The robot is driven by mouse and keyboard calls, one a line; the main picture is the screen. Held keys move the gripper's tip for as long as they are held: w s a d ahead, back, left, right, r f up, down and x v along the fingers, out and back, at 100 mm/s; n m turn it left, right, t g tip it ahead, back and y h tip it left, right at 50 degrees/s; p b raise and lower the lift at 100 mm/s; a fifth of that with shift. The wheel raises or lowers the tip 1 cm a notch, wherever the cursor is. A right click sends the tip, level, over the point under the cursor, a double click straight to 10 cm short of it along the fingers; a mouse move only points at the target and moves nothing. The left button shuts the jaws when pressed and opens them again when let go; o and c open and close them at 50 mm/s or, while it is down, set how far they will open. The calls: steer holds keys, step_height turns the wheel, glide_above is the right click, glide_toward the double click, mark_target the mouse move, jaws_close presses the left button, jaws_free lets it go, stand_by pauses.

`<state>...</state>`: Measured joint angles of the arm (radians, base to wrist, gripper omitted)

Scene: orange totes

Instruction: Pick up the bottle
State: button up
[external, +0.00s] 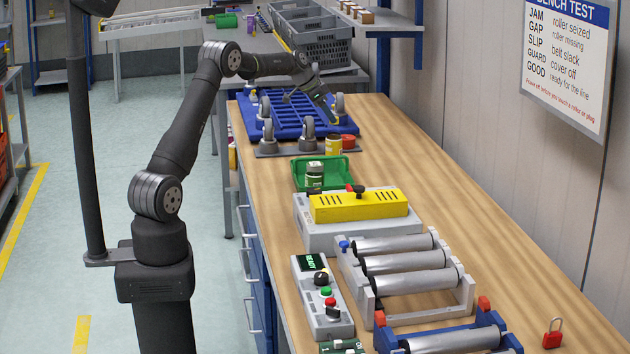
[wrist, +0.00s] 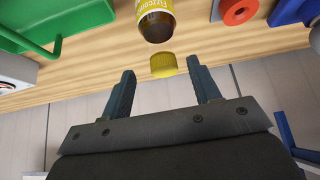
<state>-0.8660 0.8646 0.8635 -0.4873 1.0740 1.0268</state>
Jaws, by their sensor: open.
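The bottle (wrist: 157,22) shows in the wrist view as a brown body with a yellow label, beyond my fingers at the top. A yellow cap (wrist: 163,65) lies in line with it, between my fingertips in the picture; I cannot make out the neck joining them. My gripper (wrist: 160,69) is open, with one finger on each side of the cap and nothing held. In the external view the yellow-labelled bottle (external: 333,145) stands on the bench, and my gripper (external: 327,100) is above and behind it, over the blue frame.
A green tray (external: 340,184) with a jar (external: 314,175) stands in front of the bottle. A red ring-shaped part (wrist: 238,11) sits close to the right. The blue frame (external: 290,117) and upright casters (external: 307,134) crowd the left and back. Bench to the right is clear.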

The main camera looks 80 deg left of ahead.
mark_target(337, 126)
steer(key=x, duration=0.6)
steer(key=shift+a+f, duration=0.2)
steer(key=shift+f, duration=0.1)
steer(key=shift+s, duration=0.1)
jaws_close()
